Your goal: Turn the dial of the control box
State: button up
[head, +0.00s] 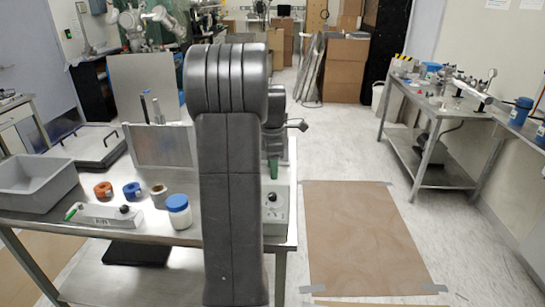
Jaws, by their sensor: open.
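A light grey control box (276,218) stands on the right part of the steel table, partly hidden behind my arm. Its black dial (271,197) shows just right of the arm. My gripper (273,167) shows only in part beside my upright arm, pointing down above this box, with a green part at its lower end. It is open and looks apart from the dial. Another low grey box (106,216), with a label, a black knob and a green part, lies at the table's front left.
On the steel table (150,232) are a white jar with a blue lid (179,211), orange (103,190) and blue (132,190) rolls, a grey bin (35,182) and an upright metal plate (162,145). Brown floor covering (362,235) lies clear to the right.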

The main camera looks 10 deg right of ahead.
aim_at(272, 194)
jog(key=shift+r, duration=2)
notch_tip(272, 194, down, 14)
jog(key=shift+r+p, duration=0.1)
jog(key=shift+p, duration=0.35)
